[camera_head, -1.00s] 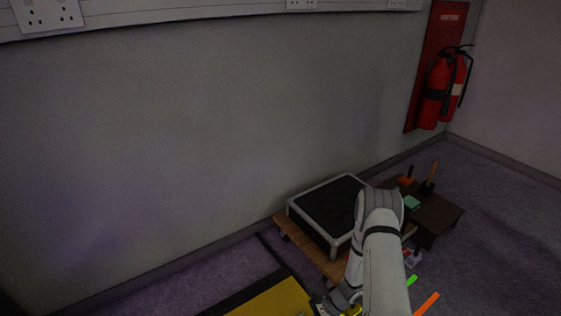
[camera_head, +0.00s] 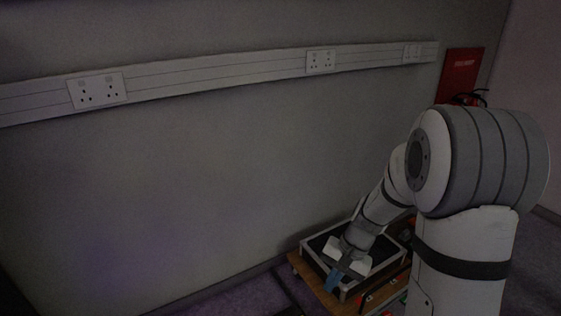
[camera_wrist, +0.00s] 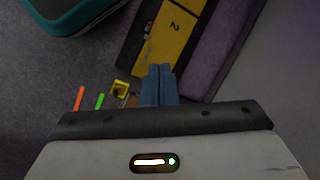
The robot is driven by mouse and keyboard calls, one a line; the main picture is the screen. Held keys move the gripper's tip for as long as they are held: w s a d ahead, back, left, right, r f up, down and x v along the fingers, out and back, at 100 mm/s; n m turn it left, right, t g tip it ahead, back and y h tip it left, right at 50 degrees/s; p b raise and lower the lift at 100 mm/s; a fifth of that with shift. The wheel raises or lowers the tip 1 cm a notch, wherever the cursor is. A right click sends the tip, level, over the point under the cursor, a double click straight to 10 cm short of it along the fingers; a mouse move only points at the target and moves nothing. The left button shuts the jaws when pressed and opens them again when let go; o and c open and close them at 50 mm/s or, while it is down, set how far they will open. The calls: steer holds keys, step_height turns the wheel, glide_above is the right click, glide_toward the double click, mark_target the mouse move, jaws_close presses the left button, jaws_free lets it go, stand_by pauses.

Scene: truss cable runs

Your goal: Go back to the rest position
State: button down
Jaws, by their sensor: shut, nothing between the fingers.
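My gripper (camera_wrist: 158,85) shows in the wrist view with its two blue fingers together and nothing between them. It also shows in the head view (camera_head: 333,279), hanging low in front of the black-topped case, partly dark. My arm bends down to it from a raised elbow on the right. In the wrist view a yellow panel (camera_wrist: 172,38) marked 2 lies below and beyond the fingertips.
The black-topped case (camera_head: 312,262) with a pale rim stands on a wooden board (camera_head: 318,290) by the wall. Sockets (camera_head: 97,90) sit on wall trunking. The wrist view shows a teal-edged case (camera_wrist: 75,22), an orange strip (camera_wrist: 79,98) and a green strip (camera_wrist: 99,101).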

steer(key=s+r+n+t+h+p, duration=0.1)
steer(key=s+r+p, duration=0.3)
steer(key=r, duration=0.5)
steer(key=s+d+r+n+t+h+p, duration=0.1)
steer(key=s+r+p, duration=0.3)
steer(key=r, duration=0.5)
steer(key=s+d+r+n+t+h+p, duration=0.1)
steer(key=s+r+n+h+p, duration=0.1)
steer(key=r, duration=0.7)
steer(key=s+n+p, duration=0.1)
steer(key=s+p, duration=0.1)
steer(key=s, duration=0.1)
steer(key=shift+s+d+r+t, duration=0.25)
steer(key=shift+s+r+t, duration=0.15)
